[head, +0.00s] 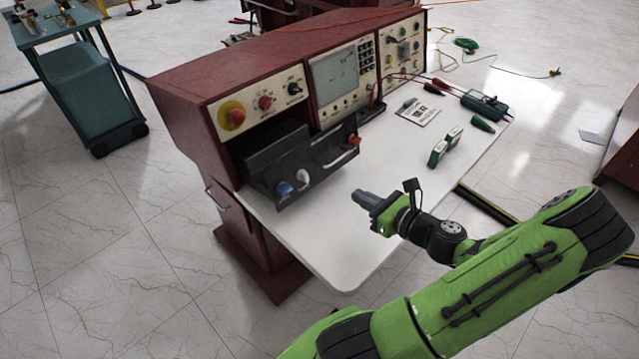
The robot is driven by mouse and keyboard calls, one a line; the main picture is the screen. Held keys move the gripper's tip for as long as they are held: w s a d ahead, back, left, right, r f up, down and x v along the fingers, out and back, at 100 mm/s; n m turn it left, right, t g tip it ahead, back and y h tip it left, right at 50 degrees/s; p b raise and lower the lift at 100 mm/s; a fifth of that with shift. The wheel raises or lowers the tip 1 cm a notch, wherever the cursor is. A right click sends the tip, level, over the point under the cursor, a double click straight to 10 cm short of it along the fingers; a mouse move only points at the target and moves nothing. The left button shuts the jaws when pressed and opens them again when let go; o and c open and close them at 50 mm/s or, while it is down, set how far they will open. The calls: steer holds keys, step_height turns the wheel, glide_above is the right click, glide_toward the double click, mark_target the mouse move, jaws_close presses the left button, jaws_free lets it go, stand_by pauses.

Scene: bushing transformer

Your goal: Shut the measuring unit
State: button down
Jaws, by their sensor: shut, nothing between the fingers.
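The measuring unit (318,160) is a black drawer-like box with a handle and blue, white and red knobs on its front. It is slid partly out of the lower left bay of the dark red console (190,115) and juts over the white worktop. My gripper (357,196) is shut and empty. It is above the worktop, to the right of the unit's front face and apart from it, with its fingertips pointing left toward the unit.
The white worktop (350,255) is clear in front of the unit. Green clamps (444,148), a paper card (419,110) and a handheld meter (485,103) lie farther right on it. A teal cart (75,95) stands at the left. The console's upper panels carry knobs and a screen.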

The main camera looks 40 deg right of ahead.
mark_target(313, 173)
steer(key=b+x, duration=0.4)
steer(key=x, duration=0.9)
steer(key=shift+w+a+f, duration=0.1)
steer(key=shift+w+f, duration=0.1)
steer(key=shift+w, duration=0.3)
